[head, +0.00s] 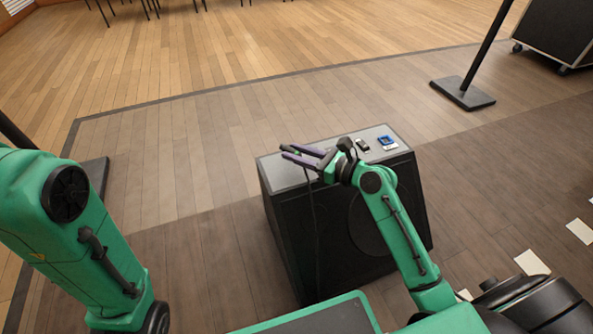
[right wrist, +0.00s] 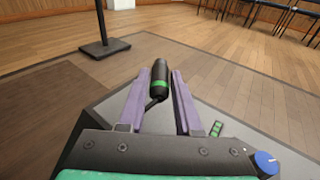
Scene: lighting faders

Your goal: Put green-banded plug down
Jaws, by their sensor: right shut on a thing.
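The green-banded plug (right wrist: 158,84) is black with a bright green ring, and a dark cable comes from its near end. My right gripper (right wrist: 169,70) is shut on it, the purple fingers on either side. In the head view my right gripper (head: 291,152) is over the left part of the grey top of a black box (head: 270,173). The plug is small and dark at its fingertips there. I cannot tell how far the plug is above the top. My left gripper is out of view; only my left arm shows.
On the box top's right side lie a small dark item (head: 362,145) and a blue item (head: 386,140). A thin dark cable (head: 313,220) hangs down the box's front. A stand with a flat base (head: 463,93) is on the floor behind. The floor around the box is mostly clear.

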